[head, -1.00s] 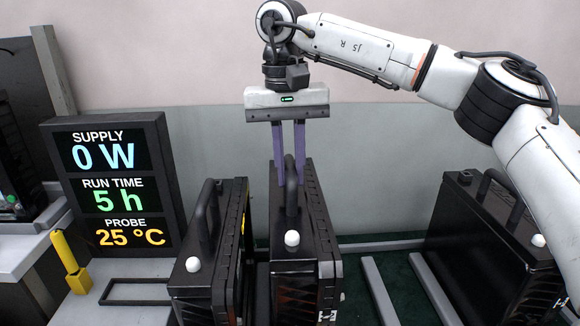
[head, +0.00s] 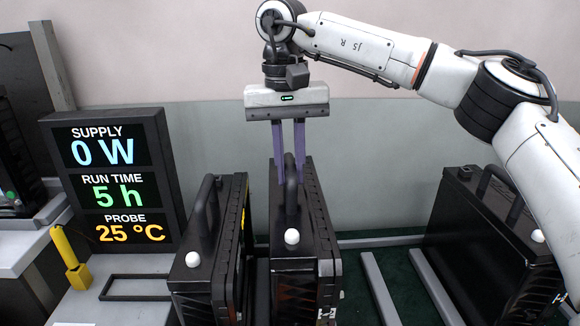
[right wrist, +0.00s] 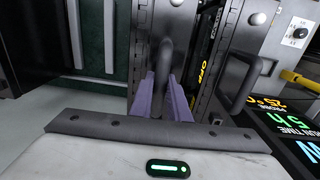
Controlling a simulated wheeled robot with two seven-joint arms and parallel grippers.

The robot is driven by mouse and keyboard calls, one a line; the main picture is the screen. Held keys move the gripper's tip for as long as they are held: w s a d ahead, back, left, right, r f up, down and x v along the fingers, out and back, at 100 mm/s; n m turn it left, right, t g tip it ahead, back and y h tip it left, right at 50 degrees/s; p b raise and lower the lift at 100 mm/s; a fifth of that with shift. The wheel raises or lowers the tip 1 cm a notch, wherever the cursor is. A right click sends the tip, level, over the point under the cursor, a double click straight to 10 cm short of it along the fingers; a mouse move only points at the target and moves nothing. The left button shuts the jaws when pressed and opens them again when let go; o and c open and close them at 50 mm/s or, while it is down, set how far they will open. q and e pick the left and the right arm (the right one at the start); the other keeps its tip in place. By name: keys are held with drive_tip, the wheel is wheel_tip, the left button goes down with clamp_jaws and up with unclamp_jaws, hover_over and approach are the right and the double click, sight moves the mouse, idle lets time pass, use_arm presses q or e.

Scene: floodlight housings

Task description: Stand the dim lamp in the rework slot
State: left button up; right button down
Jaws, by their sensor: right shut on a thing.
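Several black floodlight housings with top handles and white knobs stand upright. My right gripper (head: 289,158) is shut on the handle of the middle housing (head: 305,250), and its purple fingers point down. The right wrist view shows the fingers (right wrist: 163,100) on either side of that dark handle (right wrist: 164,70). A second housing (head: 205,275) stands close on its left. A third housing (head: 490,240) stands apart at the right, partly behind my arm. I cannot tell which one is the dim lamp, and no slot label is readable. The housings' lower parts are cut off. My left gripper is not in view.
A display (head: 112,185) at the left reads supply 0 W, run time 5 h, probe 25 °C. Grey rails (head: 381,290) on a green surface mark free room between the middle and right housings.

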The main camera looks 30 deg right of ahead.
drive_tip(key=shift+f+b, duration=0.5)
drive_tip(key=shift+f, duration=1.15)
idle(2.1)
drive_tip(key=c, duration=1.6)
unclamp_jaws()
drive_tip(key=shift+s, duration=0.15)
drive_tip(key=shift+d+f, duration=0.1)
drive_tip(key=shift+f, duration=0.4)
drive_tip(key=r, duration=1.1)
drive_tip(key=shift+a+p, duration=0.25)
drive_tip(key=shift+p, duration=0.15)
